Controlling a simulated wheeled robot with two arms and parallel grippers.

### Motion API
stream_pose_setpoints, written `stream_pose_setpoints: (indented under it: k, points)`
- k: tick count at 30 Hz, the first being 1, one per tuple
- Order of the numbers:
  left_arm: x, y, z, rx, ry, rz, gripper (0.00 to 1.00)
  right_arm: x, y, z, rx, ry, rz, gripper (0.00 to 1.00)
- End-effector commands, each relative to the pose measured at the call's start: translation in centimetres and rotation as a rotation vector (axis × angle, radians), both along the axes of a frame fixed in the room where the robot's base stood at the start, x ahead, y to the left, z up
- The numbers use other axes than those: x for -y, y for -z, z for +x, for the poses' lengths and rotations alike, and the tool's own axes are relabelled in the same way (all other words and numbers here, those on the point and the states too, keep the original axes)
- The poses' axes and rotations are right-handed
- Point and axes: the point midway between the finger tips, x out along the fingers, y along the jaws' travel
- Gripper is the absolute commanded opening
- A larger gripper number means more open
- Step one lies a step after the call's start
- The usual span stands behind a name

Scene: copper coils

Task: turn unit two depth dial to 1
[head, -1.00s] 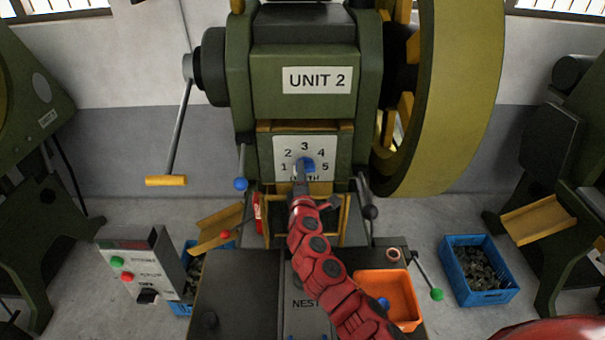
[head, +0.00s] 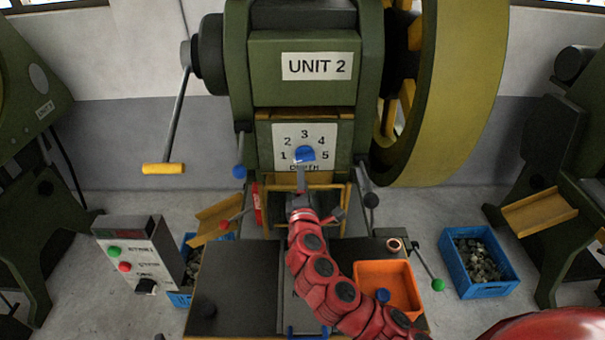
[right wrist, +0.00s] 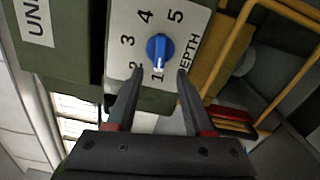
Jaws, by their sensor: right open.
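The unit two depth dial is a blue knob (head: 304,154) on a white plate (head: 322,136) numbered 1 to 5, under the UNIT 2 label (head: 317,66). In the right wrist view the knob (right wrist: 159,48) shows a white pointer mark, which points at the 1. My right gripper (head: 302,178) is just below and in front of the dial. In the right wrist view its two fingers (right wrist: 160,73) are apart, with nothing between them, and the knob lies beyond their tips. My left gripper is not in view.
A large yellow flywheel (head: 460,100) stands right of the press. A lever with a blue ball (head: 239,171) hangs left of the dial. Below are a control box (head: 140,250), an orange tray (head: 390,283) and a blue crate (head: 480,268) of metal pieces.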

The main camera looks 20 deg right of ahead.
Motion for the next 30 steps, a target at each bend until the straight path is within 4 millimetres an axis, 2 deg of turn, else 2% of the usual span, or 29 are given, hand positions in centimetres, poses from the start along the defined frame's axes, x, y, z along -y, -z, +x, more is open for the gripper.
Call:
stream_pose_setpoints:
  k: [9, 15, 21, 30]
  points:
    - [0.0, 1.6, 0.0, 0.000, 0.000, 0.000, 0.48, -1.6, 0.2, -5.4, 0.001, -0.003, -0.001, 0.53]
    - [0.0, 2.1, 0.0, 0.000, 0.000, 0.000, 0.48, -2.4, 0.1, -7.8, 0.001, -0.004, -0.002, 0.53]
    - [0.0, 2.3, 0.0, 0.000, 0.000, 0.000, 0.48, -2.5, 0.1, -8.8, -0.002, 0.001, -0.001, 0.53]
    - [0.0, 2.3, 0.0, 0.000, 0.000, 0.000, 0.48, -2.6, 0.1, -8.9, -0.001, 0.000, -0.001, 0.53]
